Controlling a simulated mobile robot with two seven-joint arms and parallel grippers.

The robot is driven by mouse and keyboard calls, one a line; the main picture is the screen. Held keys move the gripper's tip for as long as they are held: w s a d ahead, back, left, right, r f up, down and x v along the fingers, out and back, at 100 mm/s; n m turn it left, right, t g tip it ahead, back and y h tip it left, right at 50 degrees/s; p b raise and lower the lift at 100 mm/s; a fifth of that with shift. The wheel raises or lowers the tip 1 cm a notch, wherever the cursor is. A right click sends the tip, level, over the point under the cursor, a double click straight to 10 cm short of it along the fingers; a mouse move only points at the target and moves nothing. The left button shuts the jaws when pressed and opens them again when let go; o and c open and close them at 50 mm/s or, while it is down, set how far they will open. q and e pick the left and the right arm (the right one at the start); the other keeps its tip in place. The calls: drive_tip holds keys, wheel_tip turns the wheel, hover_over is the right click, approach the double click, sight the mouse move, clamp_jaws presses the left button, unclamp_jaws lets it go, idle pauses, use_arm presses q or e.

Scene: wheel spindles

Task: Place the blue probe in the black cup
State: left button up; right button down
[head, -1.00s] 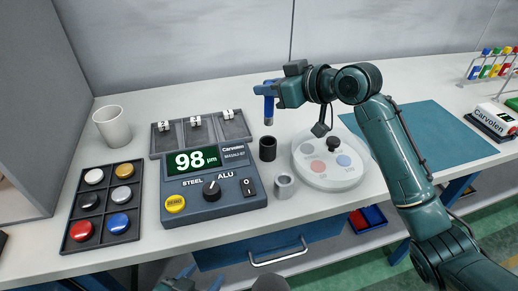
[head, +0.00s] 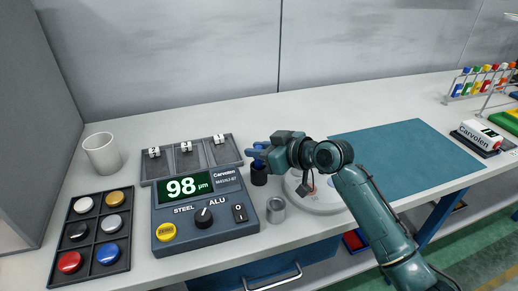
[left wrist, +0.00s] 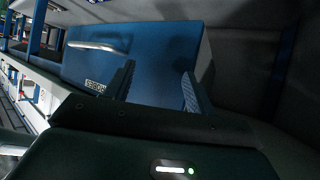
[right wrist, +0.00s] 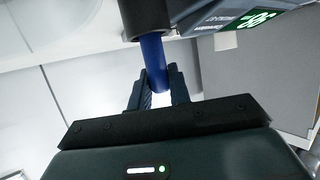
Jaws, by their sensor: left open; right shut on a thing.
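My right gripper (head: 262,153) is shut on the blue probe and holds it directly over the black cup (head: 259,176). In the right wrist view the blue probe (right wrist: 153,50) sits between the fingers (right wrist: 157,92) and runs to the mouth of the black cup (right wrist: 146,18). The probe's grey tip is hidden and seems to be inside the cup; how deep I cannot tell. My left gripper (left wrist: 157,82) is open and empty, facing a blue drawer front, and is out of the head view.
The gauge box (head: 205,210) reading 98 µm is left of the cup. A grey metal cup (head: 276,210) stands close in front. A round white plate (head: 322,204) is partly behind my right arm. A white mug (head: 101,153) and a button tray (head: 90,236) are farther left.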

drive_tip(key=c, duration=1.3)
unclamp_jaws()
drive_tip(key=shift+f, duration=0.1)
drive_tip(key=shift+s+d+r, duration=0.1)
drive_tip(key=shift+d+r, duration=0.1)
drive_tip(key=v, duration=1.1)
drive_tip(key=shift+s+b, duration=0.25)
drive_tip(key=shift+b, duration=0.15)
drive_tip(key=shift+d+r, duration=0.1)
drive_tip(key=shift+d, duration=0.05)
